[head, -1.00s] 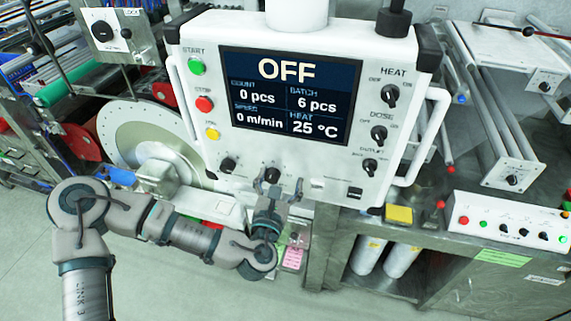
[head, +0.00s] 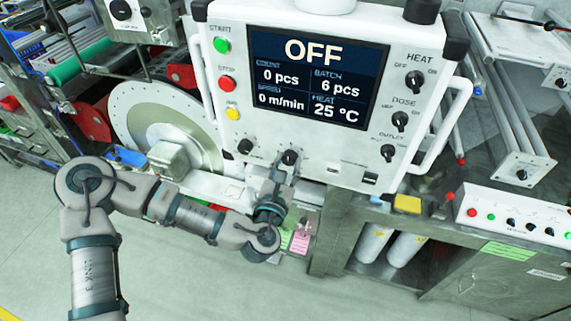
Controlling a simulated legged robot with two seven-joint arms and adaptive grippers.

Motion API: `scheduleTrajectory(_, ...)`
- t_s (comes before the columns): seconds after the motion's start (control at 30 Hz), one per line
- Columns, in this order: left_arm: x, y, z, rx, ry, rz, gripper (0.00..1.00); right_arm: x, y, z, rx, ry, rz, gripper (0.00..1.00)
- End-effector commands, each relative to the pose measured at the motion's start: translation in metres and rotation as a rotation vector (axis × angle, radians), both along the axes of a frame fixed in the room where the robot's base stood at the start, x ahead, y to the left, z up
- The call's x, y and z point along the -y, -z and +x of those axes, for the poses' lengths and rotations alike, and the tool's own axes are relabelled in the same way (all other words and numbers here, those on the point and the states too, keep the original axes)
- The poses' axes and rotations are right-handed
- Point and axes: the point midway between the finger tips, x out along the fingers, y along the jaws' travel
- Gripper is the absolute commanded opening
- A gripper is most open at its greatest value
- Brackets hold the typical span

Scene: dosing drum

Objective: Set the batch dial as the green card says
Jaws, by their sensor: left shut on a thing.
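The white control panel (head: 290,130) fills the upper middle. Its screen (head: 313,78) reads OFF, batch 6 pcs, count 0 pcs, speed 0 m/min and heat 25 °C. My left gripper (head: 288,168) comes up from below and is shut on the dark knob (head: 290,156) at the panel's lower middle. The gripper partly covers this knob, and its label is too small to read. A green card (head: 286,238) hangs below the panel, partly behind my arm, beside a pink card (head: 300,242). Their writing is too small to read. My right gripper is out of view.
Another dark knob (head: 245,146) sits just left of the gripped one. Heat, dose and outlet knobs line the panel's right side. A white handle (head: 446,125) sticks out at the right. A large pale disc (head: 150,120) stands behind my arm. Another green label (head: 508,251) is on the right cabinet.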

Motion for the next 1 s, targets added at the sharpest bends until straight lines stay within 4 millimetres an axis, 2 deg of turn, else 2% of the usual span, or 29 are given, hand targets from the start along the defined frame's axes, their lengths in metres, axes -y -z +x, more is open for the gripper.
scheduleTrajectory(0.3,0.003,0.001,0.001,-0.011,0.002,-0.041,0.02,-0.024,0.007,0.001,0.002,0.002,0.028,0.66)
scheduleTrajectory(0.57,0.003,0.003,0.001,-0.063,0.002,-0.193,0.02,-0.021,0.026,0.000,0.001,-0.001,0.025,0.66)
scheduleTrajectory(1.0,0.003,0.002,0.001,-0.194,0.006,-0.584,0.02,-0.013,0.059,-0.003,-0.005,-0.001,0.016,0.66)
